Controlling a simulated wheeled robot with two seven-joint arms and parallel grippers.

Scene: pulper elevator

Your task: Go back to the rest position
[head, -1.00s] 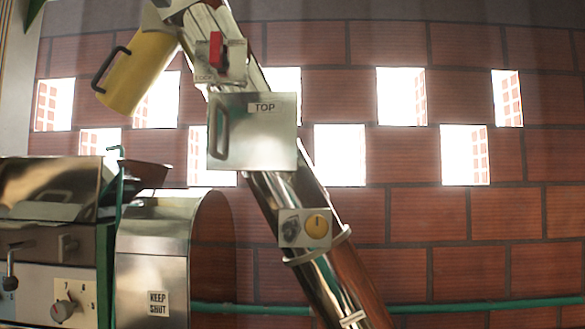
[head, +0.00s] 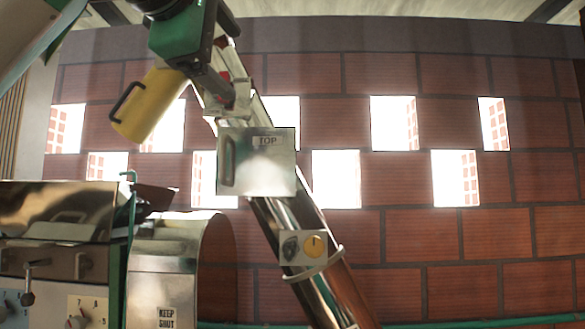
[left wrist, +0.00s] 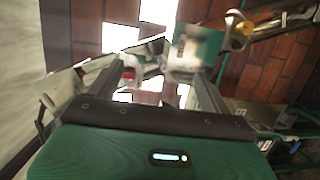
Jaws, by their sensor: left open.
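My left gripper (head: 230,97) comes in from the top left of the head view, in front of the upper part of the slanted metal elevator tube (head: 318,262). Its jaws overlap the small plate with the red lever, which is mostly hidden behind them. I cannot tell whether they touch it. In the left wrist view the two fingers of this gripper (left wrist: 160,72) stand wide apart, with a small red part, possibly the lever (left wrist: 128,73), between them. My right gripper is not in view.
A yellow spout (head: 152,103) with a black handle hangs left of the gripper. A metal machine (head: 55,215) stands lower left. The brick wall (head: 430,235) is behind; the right side looks free.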

